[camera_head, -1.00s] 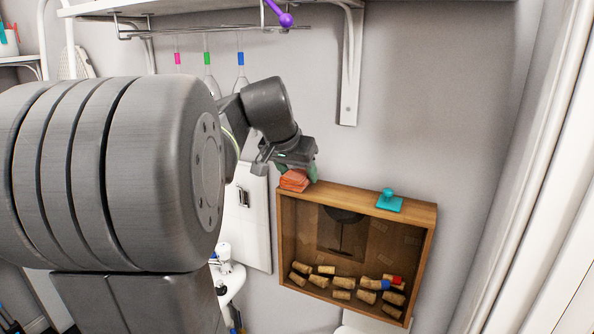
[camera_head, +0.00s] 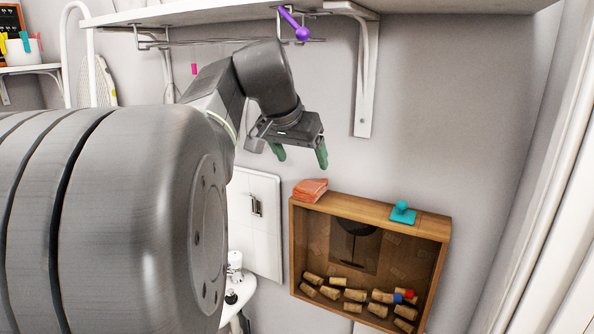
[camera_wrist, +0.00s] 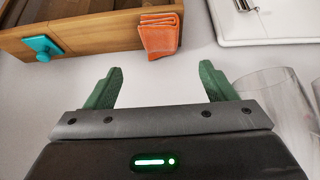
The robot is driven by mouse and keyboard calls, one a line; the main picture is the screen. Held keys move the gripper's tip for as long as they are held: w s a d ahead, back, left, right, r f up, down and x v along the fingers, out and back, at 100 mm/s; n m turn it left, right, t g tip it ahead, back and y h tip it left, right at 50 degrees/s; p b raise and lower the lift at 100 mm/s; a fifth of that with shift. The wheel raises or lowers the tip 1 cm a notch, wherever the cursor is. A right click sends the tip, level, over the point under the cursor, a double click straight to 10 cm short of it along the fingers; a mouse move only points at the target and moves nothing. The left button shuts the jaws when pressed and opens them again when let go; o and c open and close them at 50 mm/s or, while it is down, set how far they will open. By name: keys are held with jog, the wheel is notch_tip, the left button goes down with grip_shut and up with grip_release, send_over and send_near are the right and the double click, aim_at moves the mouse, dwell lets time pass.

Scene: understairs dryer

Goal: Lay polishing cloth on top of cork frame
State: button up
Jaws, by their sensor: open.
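The polishing cloth (camera_head: 310,190), folded and orange, rests on the top left end of the wooden cork frame (camera_head: 370,209). Corks lie inside the bottom of the frame. In the wrist view the cloth (camera_wrist: 160,34) lies on the end of the frame's top (camera_wrist: 95,30), beyond the fingertips. My gripper (camera_head: 300,156) has green fingers spread apart and empty; it hangs above the cloth, clear of it. The open fingers also show in the wrist view (camera_wrist: 160,78).
A teal knobbed object (camera_head: 403,213) sits on the frame's top to the right of the cloth. A shelf with a wire rail (camera_head: 230,12) and a purple object (camera_head: 302,33) are above. A white panel (camera_head: 254,220) is on the wall at left. Clear glasses (camera_wrist: 275,100) show in the wrist view.

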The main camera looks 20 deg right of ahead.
aim_at(311, 183)
jog(key=shift+v, duration=1.45)
jog(key=shift+f, duration=0.15)
jog(key=x, duration=1.1)
jog(key=shift+w+d+f, duration=0.15)
jog(key=shift+d+f, duration=0.05)
jog(key=shift+f, duration=0.1)
jog(key=shift+w+d+r, duration=0.1)
jog(key=shift+w, duration=0.05)
jog(key=shift+s+a+r, duration=0.15)
jog(key=shift+r, duration=0.4)
jog(key=shift+s+a+r, duration=0.1)
jog(key=shift+r, duration=0.45)
jog(key=shift+w+r, duration=0.1)
jog(key=shift+r, duration=0.3)
